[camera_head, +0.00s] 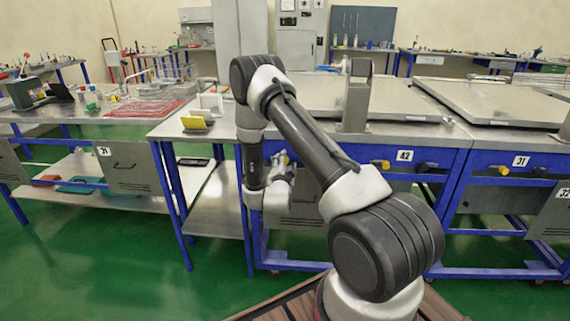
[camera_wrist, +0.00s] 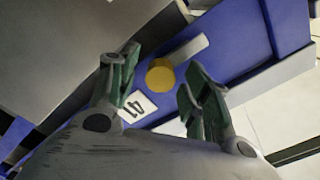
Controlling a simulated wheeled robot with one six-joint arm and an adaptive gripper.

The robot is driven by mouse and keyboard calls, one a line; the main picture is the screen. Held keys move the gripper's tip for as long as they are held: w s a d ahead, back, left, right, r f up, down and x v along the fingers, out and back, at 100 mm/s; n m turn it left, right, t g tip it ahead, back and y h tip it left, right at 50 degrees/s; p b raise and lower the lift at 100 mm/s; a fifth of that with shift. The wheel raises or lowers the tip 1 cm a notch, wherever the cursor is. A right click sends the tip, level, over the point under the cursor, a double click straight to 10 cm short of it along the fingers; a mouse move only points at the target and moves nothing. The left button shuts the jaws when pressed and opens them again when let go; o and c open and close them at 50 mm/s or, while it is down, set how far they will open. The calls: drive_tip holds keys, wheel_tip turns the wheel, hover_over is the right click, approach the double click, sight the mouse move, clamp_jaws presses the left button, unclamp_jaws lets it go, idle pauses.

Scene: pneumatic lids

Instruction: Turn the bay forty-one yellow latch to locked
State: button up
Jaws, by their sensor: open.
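The bay forty-one yellow latch (camera_wrist: 160,76) shows in the wrist view as a round yellow knob. A light grey bar (camera_wrist: 187,48) lies beside it, towards the upper right. The white label reading 41 (camera_wrist: 137,107) sits just below it on the blue frame. My gripper (camera_wrist: 160,62) is open, with one green-padded finger on each side of the yellow knob. I cannot tell whether either finger touches it. In the head view my arm hides this latch and its label.
A blue-framed bench (camera_head: 340,139) with the label 42 (camera_head: 404,156) stands behind my arm. A yellow-faced device (camera_head: 193,122) sits on the left bench. Green floor lies open at the front left.

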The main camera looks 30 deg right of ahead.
drive_tip(key=c, duration=1)
drive_tip(key=shift+c, duration=0.2)
drive_tip(key=shift+n, duration=0.3)
drive_tip(key=shift+a+n, duration=0.1)
drive_tip(key=shift+n, duration=8.5)
drive_tip(key=o, duration=1)
